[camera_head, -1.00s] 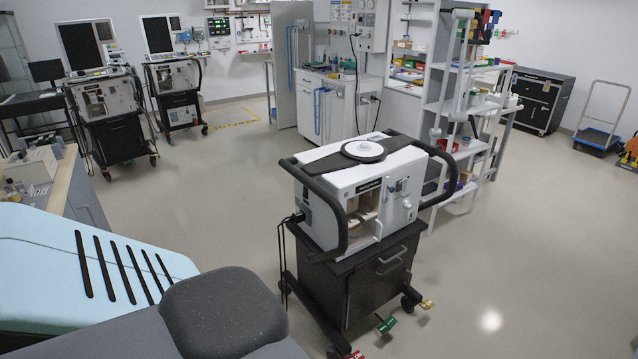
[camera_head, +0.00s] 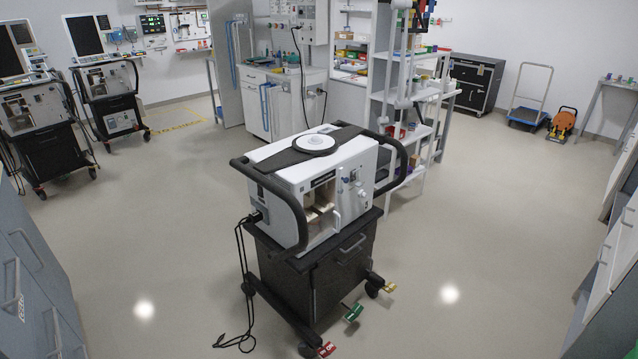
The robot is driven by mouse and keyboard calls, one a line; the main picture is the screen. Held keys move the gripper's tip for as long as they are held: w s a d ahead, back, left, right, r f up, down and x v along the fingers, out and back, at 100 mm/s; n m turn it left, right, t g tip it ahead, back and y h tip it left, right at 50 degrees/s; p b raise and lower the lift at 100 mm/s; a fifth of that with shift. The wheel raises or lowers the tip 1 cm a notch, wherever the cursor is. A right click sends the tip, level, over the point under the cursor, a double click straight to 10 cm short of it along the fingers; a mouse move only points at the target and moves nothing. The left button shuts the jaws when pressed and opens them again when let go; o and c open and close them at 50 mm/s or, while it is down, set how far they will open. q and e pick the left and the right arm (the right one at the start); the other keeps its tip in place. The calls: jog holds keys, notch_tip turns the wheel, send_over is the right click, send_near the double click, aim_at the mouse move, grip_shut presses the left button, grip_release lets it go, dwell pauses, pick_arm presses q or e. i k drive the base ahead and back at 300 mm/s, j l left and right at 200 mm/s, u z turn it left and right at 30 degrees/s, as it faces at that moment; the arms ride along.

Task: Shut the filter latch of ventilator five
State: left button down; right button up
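A white ventilator (camera_head: 278,188) with black curved side handles stands on a black wheeled cart (camera_head: 318,283) in the middle of the camera_head view. A round white disc (camera_head: 315,142) lies on a dark band on its top. Its front has an open-looking recess (camera_head: 318,212) with pale parts inside, and small knobs to the right. I cannot pick out the filter latch or its position. No readable number shows whether this is ventilator five. Two more ventilators stand on carts at the upper left, one nearer (camera_head: 35,107) and one behind (camera_head: 104,78). Neither gripper is in view.
Grey cabinets (camera_head: 35,270) line the left edge; pale drawer units (camera_head: 610,255) line the right. A white shelf rack (camera_head: 425,125) stands behind the ventilator. A black cable (camera_head: 241,285) hangs to the floor at the cart's left. Floor on both sides of the cart is clear.

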aim_at(340, 190)
jog(key=i+l, duration=0.25)
jog(key=i+l+u, duration=0.15)
jog(key=l, duration=0.3)
jog(key=i+l, duration=0.35)
jog(key=i+l+u, duration=0.1)
jog(key=i+l, duration=0.15)
jog(key=l, duration=0.15)
jog(key=i+l+u, duration=0.1)
jog(key=l, duration=0.3)
jog(key=i+l, duration=0.35)
jog(key=i+l+u, duration=0.1)
jog(key=l, duration=0.35)
jog(key=i+l+u, duration=0.1)
jog(key=i+l, duration=0.2)
jog(key=l, duration=0.15)
